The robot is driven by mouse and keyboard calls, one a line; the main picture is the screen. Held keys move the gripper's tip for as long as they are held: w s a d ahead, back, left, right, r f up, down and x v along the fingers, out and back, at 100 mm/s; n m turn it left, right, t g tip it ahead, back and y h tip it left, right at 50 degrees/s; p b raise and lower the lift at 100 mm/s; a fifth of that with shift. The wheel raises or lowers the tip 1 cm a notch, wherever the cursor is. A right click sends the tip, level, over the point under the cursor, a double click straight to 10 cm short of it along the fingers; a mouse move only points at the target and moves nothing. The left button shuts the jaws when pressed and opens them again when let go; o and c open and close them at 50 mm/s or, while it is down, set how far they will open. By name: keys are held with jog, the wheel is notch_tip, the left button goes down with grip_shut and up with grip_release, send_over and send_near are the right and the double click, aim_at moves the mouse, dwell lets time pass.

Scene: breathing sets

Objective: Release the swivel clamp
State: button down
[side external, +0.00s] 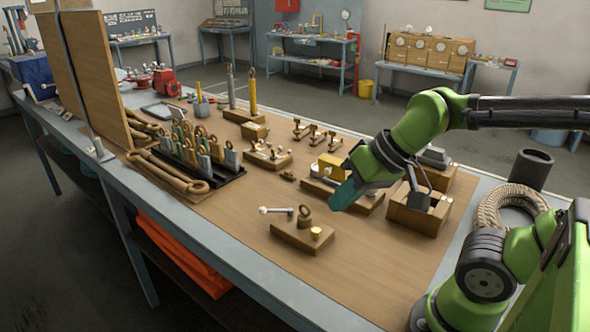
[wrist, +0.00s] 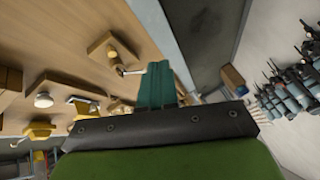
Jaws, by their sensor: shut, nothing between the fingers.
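My gripper (side external: 345,193) has teal fingers that are closed together, with nothing between them. It hangs above the wooden board, pointing down and left. In the wrist view its fingers (wrist: 158,75) show as one teal block. The nearest candidate for the swivel clamp is a wooden block (side external: 290,238) with a silver lever, an upright ring and a brass knob. It sits down and left of my gripper, apart from it. I cannot tell for certain which fixture is the swivel clamp. The wrist view shows a wooden block with a small lever (wrist: 130,71) left of the fingertips.
A yellow-topped fixture (side external: 329,166) and a wooden box (side external: 418,213) stand close to my gripper. A black rack (side external: 200,165) of padlock-like pieces is at the left. A coiled rope (side external: 508,208) lies at the right. The board's front area (side external: 365,270) is clear.

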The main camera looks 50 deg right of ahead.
aim_at(275, 210)
jog(key=w+f+m+g+h, duration=0.2)
jog(key=w+f+m+h, duration=0.15)
jog(key=w, duration=0.75)
jog(key=w+f+m+g+h, duration=0.2)
jog(key=w+f+m, duration=0.25)
jog(key=w, duration=0.65)
jog(key=shift+n, duration=0.5)
jog(key=x, duration=0.8)
jog(key=shift+s+a+f, duration=0.15)
jog(key=shift+s+f, duration=0.1)
jog(key=shift+f, duration=0.15)
jog(key=shift+w+d+f, duration=0.3)
jog(key=shift+w+d, duration=0.2)
jog(key=shift+d, duration=0.1)
jog(key=shift+w+d+f, duration=0.3)
jog(key=shift+w+d, duration=0.2)
jog(key=shift+d, duration=0.15)
jog(key=shift+w+d+f, duration=0.1)
jog(key=shift+w+d, duration=0.2)
jog(key=shift+d, duration=0.1)
